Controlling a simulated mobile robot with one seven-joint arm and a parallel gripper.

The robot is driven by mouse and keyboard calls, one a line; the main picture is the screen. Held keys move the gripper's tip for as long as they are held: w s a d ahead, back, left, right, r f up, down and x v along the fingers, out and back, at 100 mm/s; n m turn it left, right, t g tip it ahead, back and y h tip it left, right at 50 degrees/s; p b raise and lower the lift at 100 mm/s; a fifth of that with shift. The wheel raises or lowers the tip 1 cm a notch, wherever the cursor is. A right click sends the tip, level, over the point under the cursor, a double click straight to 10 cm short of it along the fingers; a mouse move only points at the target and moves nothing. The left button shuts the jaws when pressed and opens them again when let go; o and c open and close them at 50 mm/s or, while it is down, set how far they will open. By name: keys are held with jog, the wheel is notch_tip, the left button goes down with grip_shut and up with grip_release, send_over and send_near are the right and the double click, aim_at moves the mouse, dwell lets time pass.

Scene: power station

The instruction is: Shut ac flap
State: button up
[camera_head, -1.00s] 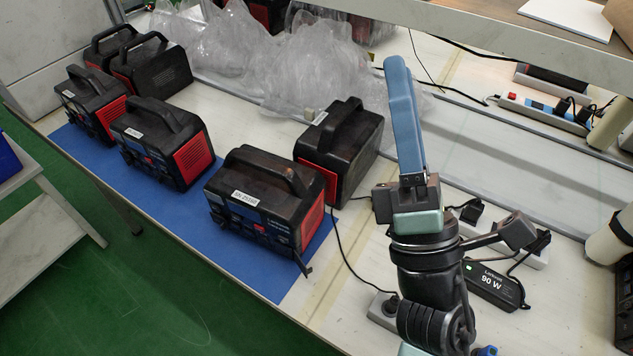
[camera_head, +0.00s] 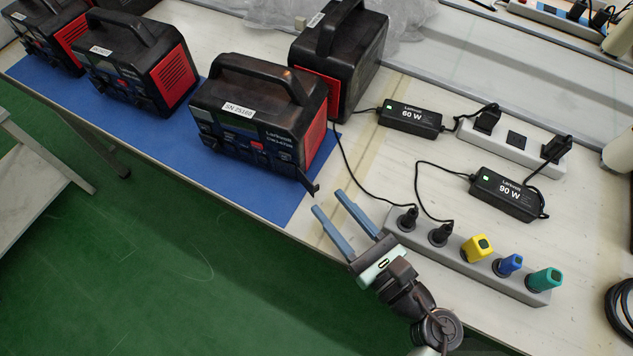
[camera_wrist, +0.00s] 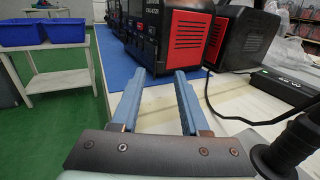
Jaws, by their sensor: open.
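A black power station (camera_head: 262,115) with a red side panel and an "SN 25160" label stands at the right end of the blue mat. A small black flap (camera_head: 312,188) sticks out at its lower front right corner and looks open. My gripper (camera_head: 329,202) is open and empty, with its two blue fingers pointing toward that corner, just in front of it at the table's edge. The wrist view shows the open fingers (camera_wrist: 159,76) and the station's red side (camera_wrist: 187,38) ahead of them. The flap is not clear in the wrist view.
Another power station (camera_head: 350,60) stands close behind. A cable runs beside the near one to a grey power strip (camera_head: 520,285) with several plugs, right of my gripper. Adapters (camera_head: 410,117) lie farther back. More stations (camera_head: 135,60) stand left. The green floor lies before the table.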

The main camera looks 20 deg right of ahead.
aim_at(317, 189)
jog(key=shift+x, duration=2.7)
grip_shut()
